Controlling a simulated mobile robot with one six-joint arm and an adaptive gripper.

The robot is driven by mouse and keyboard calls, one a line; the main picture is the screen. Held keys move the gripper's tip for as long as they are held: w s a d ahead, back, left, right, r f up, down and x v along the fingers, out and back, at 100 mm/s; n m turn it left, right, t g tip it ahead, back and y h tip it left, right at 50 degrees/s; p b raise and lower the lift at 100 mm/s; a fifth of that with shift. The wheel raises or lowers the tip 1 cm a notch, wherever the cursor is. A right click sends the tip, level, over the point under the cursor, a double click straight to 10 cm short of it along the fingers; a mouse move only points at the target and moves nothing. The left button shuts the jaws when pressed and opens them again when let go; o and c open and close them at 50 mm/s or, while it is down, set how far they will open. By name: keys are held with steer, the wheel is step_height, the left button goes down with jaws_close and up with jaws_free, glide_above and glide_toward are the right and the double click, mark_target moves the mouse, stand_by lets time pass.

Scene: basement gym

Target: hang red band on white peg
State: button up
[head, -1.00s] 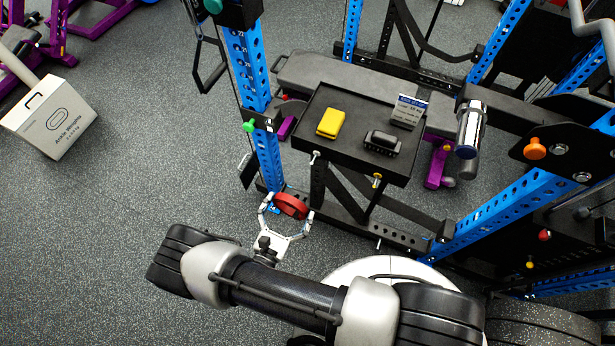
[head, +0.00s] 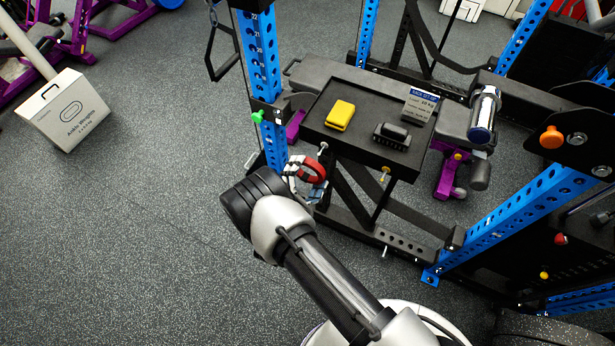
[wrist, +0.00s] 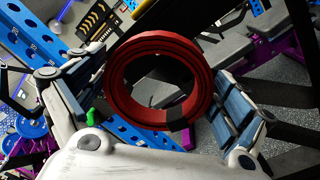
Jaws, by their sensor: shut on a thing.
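The red band (head: 318,164) is a round, thick ring with a black patch; in the wrist view the band (wrist: 118,92) stands between the two finger pads with its hole facing the camera. My gripper (head: 305,174) is shut on it, one finger on each side. The white peg (head: 323,147) sticks out from the front left of the black tray's edge. In the head view the band is just below and left of this peg, and appears apart from it. I cannot make out the white peg in the wrist view.
The black tray (head: 349,151) holds a yellow block (head: 340,115), a dark handle-like object (head: 391,136) and a card (head: 421,104). A blue rack post (head: 262,75) with a green knob (head: 257,116) stands left.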

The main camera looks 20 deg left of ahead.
steer(key=w+f+b, duration=0.1)
steer(key=w+b, duration=0.2)
steer(key=w, duration=0.4)
steer(key=shift+w+d+f, duration=0.2)
steer(key=shift+w+d, duration=0.05)
steer(key=shift+d, duration=0.05)
stand_by(0.4)
stand_by(0.7)
steer(key=o, duration=0.9)
steer(key=shift+o, duration=0.2)
